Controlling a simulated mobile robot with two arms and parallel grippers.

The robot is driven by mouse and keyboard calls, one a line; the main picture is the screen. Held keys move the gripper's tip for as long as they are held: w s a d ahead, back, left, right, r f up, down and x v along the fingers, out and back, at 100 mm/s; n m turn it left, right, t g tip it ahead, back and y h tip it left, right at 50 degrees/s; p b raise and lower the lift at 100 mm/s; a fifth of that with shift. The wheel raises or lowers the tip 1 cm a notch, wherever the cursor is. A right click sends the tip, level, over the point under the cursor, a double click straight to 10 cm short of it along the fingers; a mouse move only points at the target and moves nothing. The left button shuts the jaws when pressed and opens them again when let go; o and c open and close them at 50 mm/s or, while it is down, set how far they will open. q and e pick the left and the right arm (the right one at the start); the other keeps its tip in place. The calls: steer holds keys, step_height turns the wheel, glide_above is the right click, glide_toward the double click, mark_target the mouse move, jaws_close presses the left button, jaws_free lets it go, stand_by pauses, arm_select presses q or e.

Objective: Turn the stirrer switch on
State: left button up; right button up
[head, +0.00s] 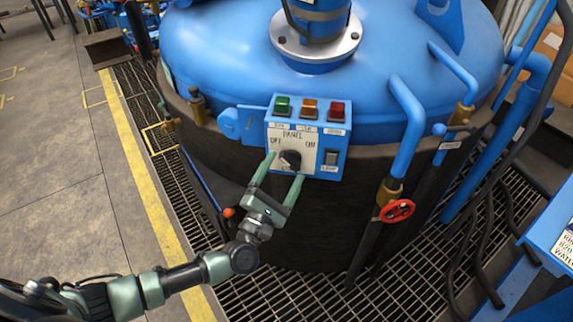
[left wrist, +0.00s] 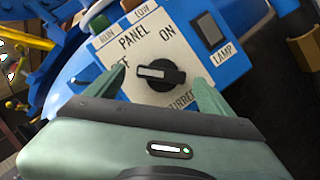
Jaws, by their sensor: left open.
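The stirrer switch is a black rotary knob (head: 290,160) on the white plate of a blue panel box (head: 333,120). The plate reads PANEL, OFF at left and ON at right. In the left wrist view the knob (left wrist: 160,75) has a pale bar on its left part, on the OFF side. My left gripper (head: 288,165) is open, its fingers on either side of the knob. In the left wrist view its fingertips (left wrist: 152,85) flank the knob with gaps visible; the left finger covers part of OFF. A label below the knob is partly hidden.
Green, orange and red buttons (head: 309,108) line the box top. A lamp switch (head: 331,158) sits right of the knob. A red valve wheel (head: 397,211) and pipes stand to the right. Grating (head: 330,290) covers the floor.

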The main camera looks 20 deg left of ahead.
mark_target(290, 162)
arm_select(q)
steer(key=shift+x, duration=0.8)
steer(key=shift+w+d, duration=0.1)
arm_select(e)
steer(key=shift+d+r, duration=0.15)
steer(key=shift+d, duration=0.4)
